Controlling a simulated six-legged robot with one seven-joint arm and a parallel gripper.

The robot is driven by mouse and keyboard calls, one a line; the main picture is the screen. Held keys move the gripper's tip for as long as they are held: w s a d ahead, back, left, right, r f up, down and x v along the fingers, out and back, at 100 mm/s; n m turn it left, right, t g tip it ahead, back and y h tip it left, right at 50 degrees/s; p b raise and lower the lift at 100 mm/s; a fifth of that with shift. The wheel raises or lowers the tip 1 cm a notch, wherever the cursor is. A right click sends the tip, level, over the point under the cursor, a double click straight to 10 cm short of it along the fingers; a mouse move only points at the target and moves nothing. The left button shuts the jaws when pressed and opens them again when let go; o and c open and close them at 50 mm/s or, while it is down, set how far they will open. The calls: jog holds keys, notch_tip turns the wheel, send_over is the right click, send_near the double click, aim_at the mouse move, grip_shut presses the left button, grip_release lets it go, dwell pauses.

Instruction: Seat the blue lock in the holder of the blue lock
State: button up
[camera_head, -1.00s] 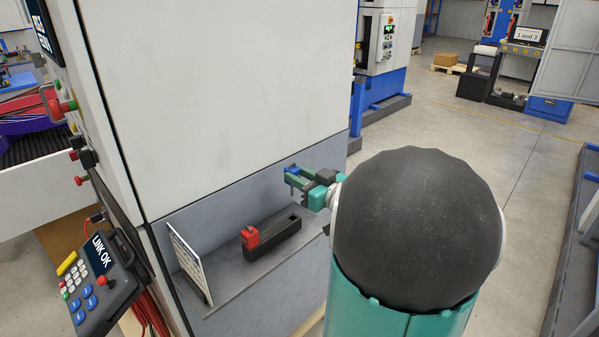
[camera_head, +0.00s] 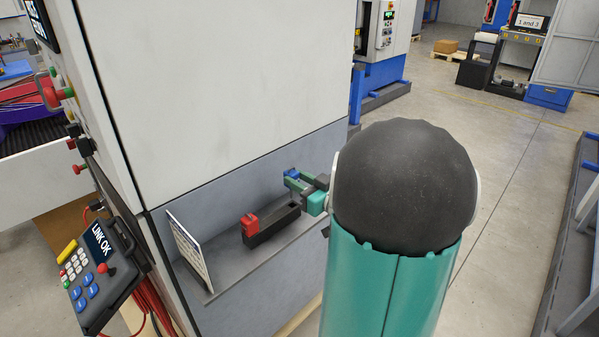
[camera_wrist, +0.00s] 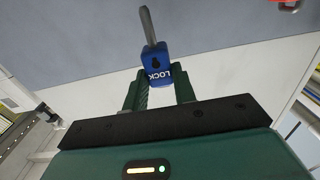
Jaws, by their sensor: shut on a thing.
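The blue lock (camera_wrist: 158,66) is held between the green fingers of my gripper (camera_wrist: 158,88) in the wrist view. Its LOCK lettering faces the camera and its grey shackle points away from my gripper. In the head view the blue lock (camera_head: 291,174) shows small at the tip of my gripper (camera_head: 296,182), above the right end of a black holder block (camera_head: 275,228). A gap shows between them. The block lies on a grey shelf; its right end appears empty, though its slot is hard to make out now.
A red lock (camera_head: 250,225) sits at the left end of the black block. A white panel (camera_head: 188,250) stands upright on the grey shelf (camera_head: 235,268) to the left. The machine's grey wall rises close behind the shelf. A pendant (camera_head: 98,270) hangs further left.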

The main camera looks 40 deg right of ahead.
jog(key=shift+f, duration=0.6)
jog(key=shift+f, duration=2.5)
dwell(1.0)
jog(key=o, duration=1.1)
jog(key=s, duration=1.3)
jog(key=shift+s+d, duration=0.25)
jog(key=shift+s, duration=0.15)
